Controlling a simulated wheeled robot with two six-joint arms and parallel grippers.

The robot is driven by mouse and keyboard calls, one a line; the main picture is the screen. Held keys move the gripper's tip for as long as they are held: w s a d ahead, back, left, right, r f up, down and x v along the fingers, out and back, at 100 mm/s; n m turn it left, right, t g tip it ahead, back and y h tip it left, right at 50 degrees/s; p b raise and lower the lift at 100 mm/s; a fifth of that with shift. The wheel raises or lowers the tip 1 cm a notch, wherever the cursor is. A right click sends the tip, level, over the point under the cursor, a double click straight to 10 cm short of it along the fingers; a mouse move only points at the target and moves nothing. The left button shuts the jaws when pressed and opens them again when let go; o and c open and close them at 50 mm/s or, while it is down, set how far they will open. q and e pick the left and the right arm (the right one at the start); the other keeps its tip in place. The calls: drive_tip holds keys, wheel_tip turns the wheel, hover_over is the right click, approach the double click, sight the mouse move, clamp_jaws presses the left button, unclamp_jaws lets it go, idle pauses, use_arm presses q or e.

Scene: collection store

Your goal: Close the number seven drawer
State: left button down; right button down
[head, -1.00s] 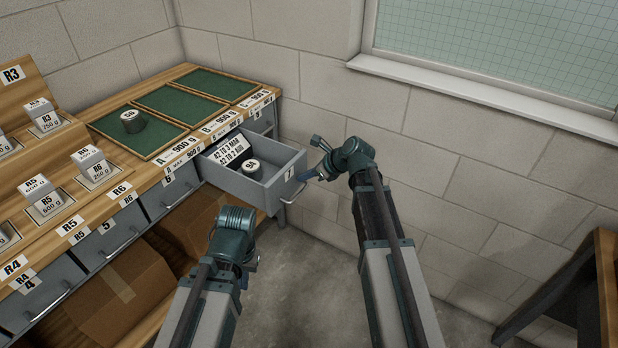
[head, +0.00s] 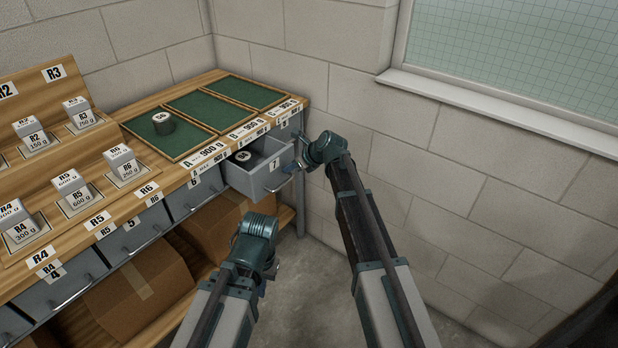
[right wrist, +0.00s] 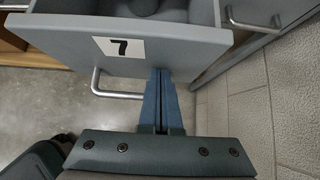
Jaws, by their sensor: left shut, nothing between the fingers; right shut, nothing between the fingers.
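The number seven drawer (head: 268,178) is grey and stands partly open at the bench's right end. Its front, with a "7" label and bar handle (right wrist: 118,95), fills the top of the right wrist view. A dark round weight (head: 243,156) is inside. My right gripper (head: 294,167) is shut and empty, its blue fingertips (right wrist: 161,72) at the lower edge of the drawer front, right of the handle. They appear to touch the front. My left gripper (head: 273,268) is shut and empty, low in front of the bench, with its fingers mostly hidden by its wrist.
Other drawers look shut. Cardboard boxes (head: 150,285) sit below. A block wall (head: 440,165) is close on the right.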

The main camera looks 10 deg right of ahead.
sight(282, 152)
drive_tip(key=w+a, duration=1)
drive_tip(key=shift+w, duration=0.15)
drive_tip(key=shift+w+a+r, duration=0.1)
drive_tip(key=shift+a, duration=0.05)
